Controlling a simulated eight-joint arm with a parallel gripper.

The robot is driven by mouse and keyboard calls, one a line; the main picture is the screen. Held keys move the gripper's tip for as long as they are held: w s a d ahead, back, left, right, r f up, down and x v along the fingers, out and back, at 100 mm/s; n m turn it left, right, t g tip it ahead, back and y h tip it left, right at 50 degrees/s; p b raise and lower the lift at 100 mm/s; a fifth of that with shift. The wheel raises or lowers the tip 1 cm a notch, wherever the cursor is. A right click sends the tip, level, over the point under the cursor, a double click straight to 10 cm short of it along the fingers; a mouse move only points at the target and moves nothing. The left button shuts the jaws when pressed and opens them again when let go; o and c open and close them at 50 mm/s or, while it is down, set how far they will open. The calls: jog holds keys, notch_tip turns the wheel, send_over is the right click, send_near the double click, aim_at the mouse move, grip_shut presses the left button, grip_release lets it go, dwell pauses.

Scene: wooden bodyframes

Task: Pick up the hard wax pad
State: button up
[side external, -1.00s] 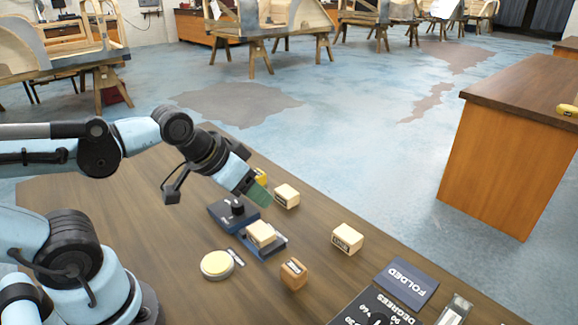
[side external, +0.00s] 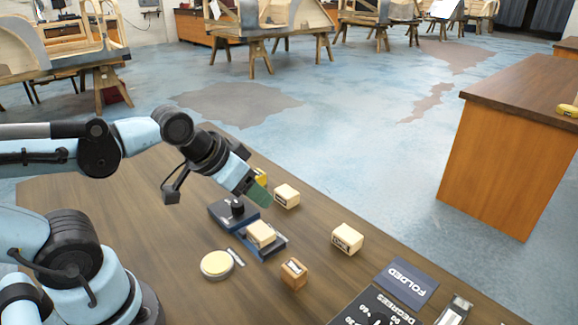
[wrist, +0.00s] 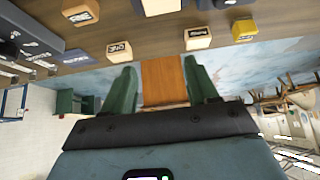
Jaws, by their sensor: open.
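Several small pale blocks with dark labels lie on the brown table. The labels are too small to read, so I cannot tell which block is the hard wax pad. In the side view one pale block (side external: 286,196) is just right of my gripper (side external: 258,192), another (side external: 347,238) is farther right, and a third (side external: 261,233) rests on a blue holder. In the wrist view pale blocks appear at centre left (wrist: 119,50), right of centre (wrist: 198,38) and the top edge (wrist: 162,6). My gripper's green fingers (wrist: 161,80) are apart and empty, above the table.
A brown wooden block (side external: 294,274) and a round cream disc (side external: 217,265) lie nearer the camera. A dark blue device (side external: 234,211) is below the gripper. Dark printed cards (side external: 406,283) lie at the front right. The table's left part is clear.

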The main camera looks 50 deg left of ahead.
dwell(0.3)
jog(key=o, duration=0.3)
jog(key=shift+w, duration=0.1)
